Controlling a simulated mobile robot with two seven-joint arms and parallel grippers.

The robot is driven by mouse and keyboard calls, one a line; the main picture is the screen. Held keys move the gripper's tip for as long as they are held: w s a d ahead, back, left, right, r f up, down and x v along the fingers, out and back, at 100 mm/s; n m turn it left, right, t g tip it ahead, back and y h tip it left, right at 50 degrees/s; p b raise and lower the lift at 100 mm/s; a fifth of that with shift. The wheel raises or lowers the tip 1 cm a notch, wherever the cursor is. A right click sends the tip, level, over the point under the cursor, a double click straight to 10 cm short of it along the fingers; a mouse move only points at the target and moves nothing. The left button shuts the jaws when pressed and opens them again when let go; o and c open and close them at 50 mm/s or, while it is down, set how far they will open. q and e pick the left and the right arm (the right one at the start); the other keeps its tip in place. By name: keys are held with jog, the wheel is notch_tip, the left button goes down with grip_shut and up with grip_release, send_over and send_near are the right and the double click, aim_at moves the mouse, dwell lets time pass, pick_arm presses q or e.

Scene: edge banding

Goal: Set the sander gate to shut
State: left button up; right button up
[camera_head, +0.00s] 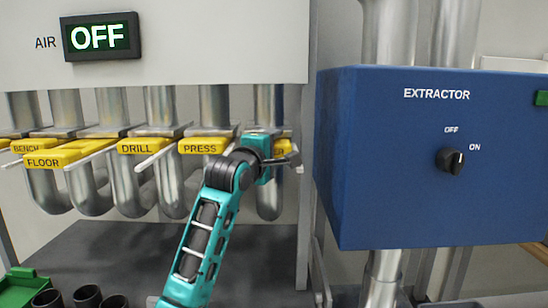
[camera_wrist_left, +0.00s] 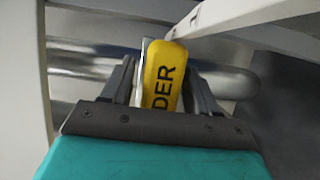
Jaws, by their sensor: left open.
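The sander gate's yellow tab (camera_head: 283,147) is the rightmost in the row of gates, under the grey cabinet. In the head view it is mostly hidden behind my left gripper (camera_head: 285,158). In the left wrist view the yellow tab (camera_wrist_left: 163,75) shows the letters "DER". It lies between the two fingers of my left gripper (camera_wrist_left: 164,88), with a pale metal plate edge along its left side. The fingers are open, one on each side of the tab. I cannot tell whether either one touches it. My right gripper is not in view.
Other yellow gate tabs, press (camera_head: 204,146), drill (camera_head: 139,147), floor (camera_head: 45,161) and bench (camera_head: 24,146), stand to the left. The blue extractor box (camera_head: 400,200) with a black knob (camera_head: 450,160) is close on the right. The air display (camera_head: 100,36) reads OFF.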

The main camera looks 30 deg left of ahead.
pick_arm(q)
jog(key=shift+s, duration=0.1)
jog(key=shift+s+d, duration=0.2)
jog(key=shift+s, duration=0.05)
jog(key=s+d, duration=0.3)
jog(key=s, duration=1.1)
jog(key=d+f+m+g+h, duration=0.1)
jog(key=d+f+m, duration=0.2)
jog(key=f, duration=0.9)
jog(key=d+f+m+g+h+b, duration=0.1)
jog(key=d+f+m+g, duration=0.1)
jog(key=f+m, duration=0.7)
jog(key=shift+w+d+f+h, duration=0.3)
jog(key=shift+w+d+f, duration=0.25)
jog(key=shift+f, duration=1.55)
